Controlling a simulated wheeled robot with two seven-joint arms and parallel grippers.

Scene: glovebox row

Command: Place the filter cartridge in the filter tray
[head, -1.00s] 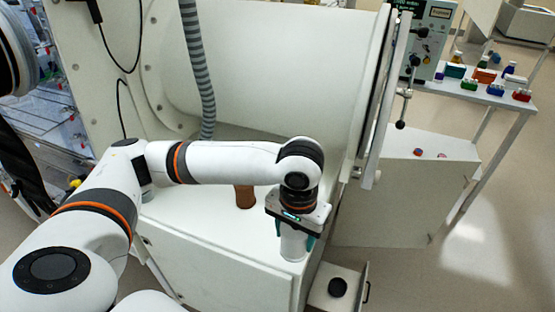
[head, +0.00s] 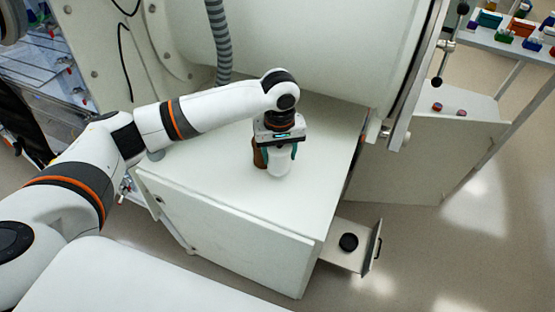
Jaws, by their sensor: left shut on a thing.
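My left gripper (head: 280,150) is shut on a white cylinder (head: 280,165), which looks like the filter cartridge. The cylinder hangs upright below the jaws, over the white cabinet top; I cannot tell whether its base touches the surface. The filter tray (head: 339,257) appears to be the small pulled-out drawer at the cabinet's right side, low and to the right of the gripper. A black round object (head: 348,242) lies in it. My right gripper is not in view.
A brown bottle (head: 259,153) stands just left of the held cylinder, partly hidden by the gripper. The glovebox wall and grey hose (head: 218,45) rise behind. The drawer's front has a dark handle (head: 377,247). The cabinet top (head: 215,190) is clear in front.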

